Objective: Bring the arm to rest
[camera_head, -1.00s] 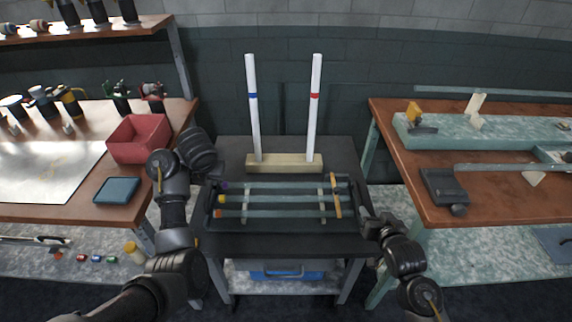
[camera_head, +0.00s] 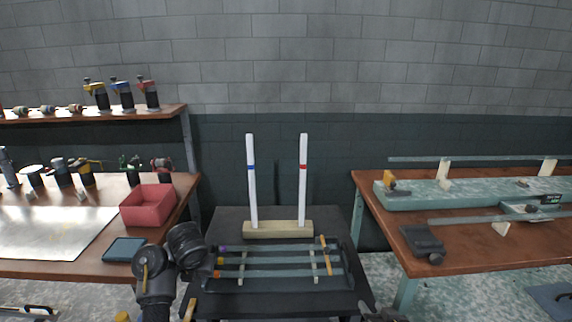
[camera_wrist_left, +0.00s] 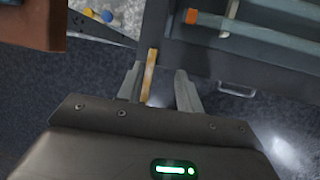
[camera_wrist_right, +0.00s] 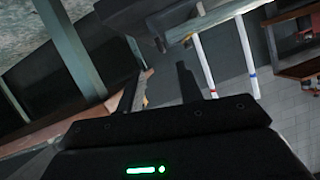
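My left gripper (camera_wrist_left: 158,75) is open in the left wrist view, over the floor beside the black table. A tan strip (camera_wrist_left: 150,75) shows by the inner side of one finger; I cannot tell if it is part of the gripper. My right gripper (camera_wrist_right: 158,72) is open and appears empty in the right wrist view; in the head view only its dark arm end (camera_head: 380,312) shows at the bottom edge. A dark rack (camera_head: 345,283) on the black table holds grey-green tubes with purple, yellow and orange ends (camera_head: 217,274). A tan stick (camera_head: 326,256) lies across its right side.
A wooden block (camera_head: 278,230) behind the rack holds two upright white tubes, banded blue (camera_head: 252,190) and red (camera_head: 303,190). A left bench carries a red bin (camera_head: 148,206) and blue tray (camera_head: 124,250). A right bench (camera_head: 480,245) carries a long teal apparatus. Gaps separate the tables.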

